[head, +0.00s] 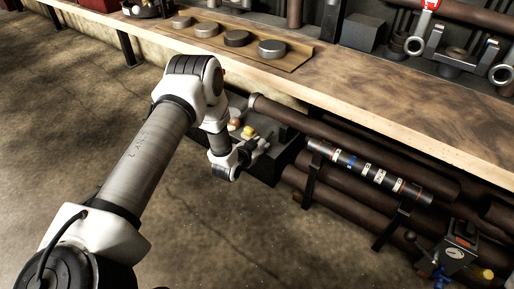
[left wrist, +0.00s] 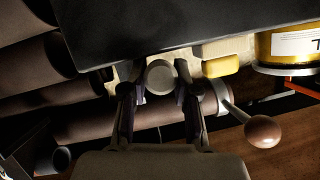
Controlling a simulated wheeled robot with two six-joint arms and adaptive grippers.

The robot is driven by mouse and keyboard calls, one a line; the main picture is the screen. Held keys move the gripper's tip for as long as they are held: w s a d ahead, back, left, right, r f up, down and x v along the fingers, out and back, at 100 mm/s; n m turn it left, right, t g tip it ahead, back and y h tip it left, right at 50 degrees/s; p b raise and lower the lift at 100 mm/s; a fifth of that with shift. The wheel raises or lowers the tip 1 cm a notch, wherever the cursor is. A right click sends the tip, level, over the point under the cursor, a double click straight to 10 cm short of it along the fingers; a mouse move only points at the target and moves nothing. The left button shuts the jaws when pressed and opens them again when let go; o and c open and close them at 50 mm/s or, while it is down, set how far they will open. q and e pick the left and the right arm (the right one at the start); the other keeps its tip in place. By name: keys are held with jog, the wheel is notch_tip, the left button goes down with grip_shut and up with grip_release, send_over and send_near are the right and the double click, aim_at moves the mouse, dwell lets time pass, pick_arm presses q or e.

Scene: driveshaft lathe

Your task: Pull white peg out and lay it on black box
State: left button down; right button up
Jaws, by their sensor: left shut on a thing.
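My left gripper (head: 258,146) is low in front of the workbench, beside a dark box (head: 268,168) that is partly hidden behind it. In the left wrist view the two dark fingers (left wrist: 159,92) are shut on the white peg (left wrist: 160,75), whose round pale end faces the camera. The rest of the peg is hidden behind that end, so I cannot tell whether it sits in a hole. A large flat black surface (left wrist: 190,25) fills the top of that view, close to the peg. My right gripper is not in view.
A yellow block (left wrist: 220,66) and a yellow labelled can (left wrist: 288,46) are right of the peg. A lever with a brown ball knob (left wrist: 262,131) is close to the right finger. Dark brown shafts (head: 350,190) lie below the wooden bench top (head: 370,105). The floor at left is clear.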

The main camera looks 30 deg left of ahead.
pick_arm(q)
jog(key=shift+f, duration=0.35)
jog(key=c, duration=0.8)
grip_release()
jog(key=shift+d+f, duration=0.1)
jog(key=shift+f, duration=0.15)
jog(key=shift+s, duration=0.1)
jog(key=r+v, duration=0.1)
jog(key=v, duration=1)
jog(key=shift+r, duration=0.15)
